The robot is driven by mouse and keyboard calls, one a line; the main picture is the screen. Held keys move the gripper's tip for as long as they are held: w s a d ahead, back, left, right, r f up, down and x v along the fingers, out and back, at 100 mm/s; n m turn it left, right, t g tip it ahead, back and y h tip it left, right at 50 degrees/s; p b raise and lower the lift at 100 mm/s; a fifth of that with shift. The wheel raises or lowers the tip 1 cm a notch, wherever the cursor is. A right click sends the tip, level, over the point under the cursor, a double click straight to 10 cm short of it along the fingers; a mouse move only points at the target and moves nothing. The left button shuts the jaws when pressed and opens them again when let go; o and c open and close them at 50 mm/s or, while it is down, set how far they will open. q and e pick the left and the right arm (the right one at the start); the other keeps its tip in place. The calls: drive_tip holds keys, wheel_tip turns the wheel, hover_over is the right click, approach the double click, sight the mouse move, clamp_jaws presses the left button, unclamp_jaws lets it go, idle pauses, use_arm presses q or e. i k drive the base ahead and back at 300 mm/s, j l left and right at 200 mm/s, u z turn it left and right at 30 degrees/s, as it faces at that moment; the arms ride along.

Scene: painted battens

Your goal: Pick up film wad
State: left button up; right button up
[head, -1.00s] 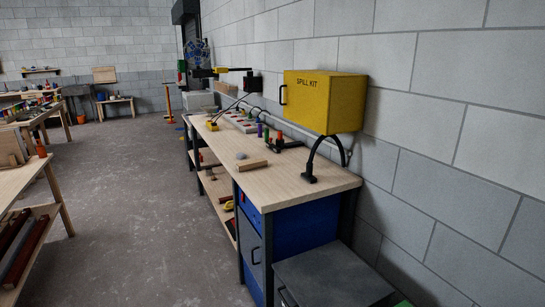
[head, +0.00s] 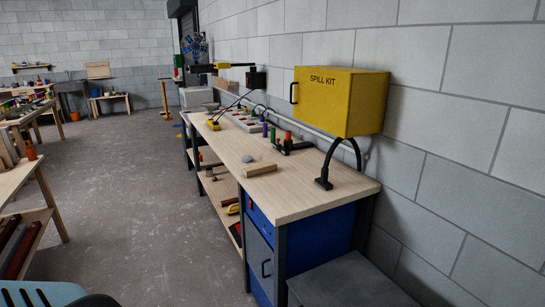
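A small grey rounded lump (head: 248,159), which may be the film wad, lies on the wooden top of the workbench (head: 300,192) along the right wall. It sits just behind a short pale wooden block (head: 259,170), near the bench's left edge. It is too small to make out its material. Neither of my grippers is in the head view.
A yellow spill kit box (head: 338,100) hangs above the bench's near end, with a black curved stand (head: 328,165) below it. A dark grey cabinet (head: 345,285) stands in front of the bench. The floor (head: 130,195) to the left is clear. Another table (head: 20,183) stands at left.

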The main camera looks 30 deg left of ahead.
sight(246, 158)
drive_tip(key=i+j+z, duration=0.15)
drive_tip(key=j+z, duration=0.2)
drive_tip(key=j, duration=0.55)
drive_tip(key=i+j+z, duration=0.1)
drive_tip(key=j+z, duration=0.25)
drive_tip(key=j, duration=0.55)
drive_tip(key=j+z, duration=0.15)
drive_tip(key=j, duration=2.65)
drive_tip(key=k, duration=0.05)
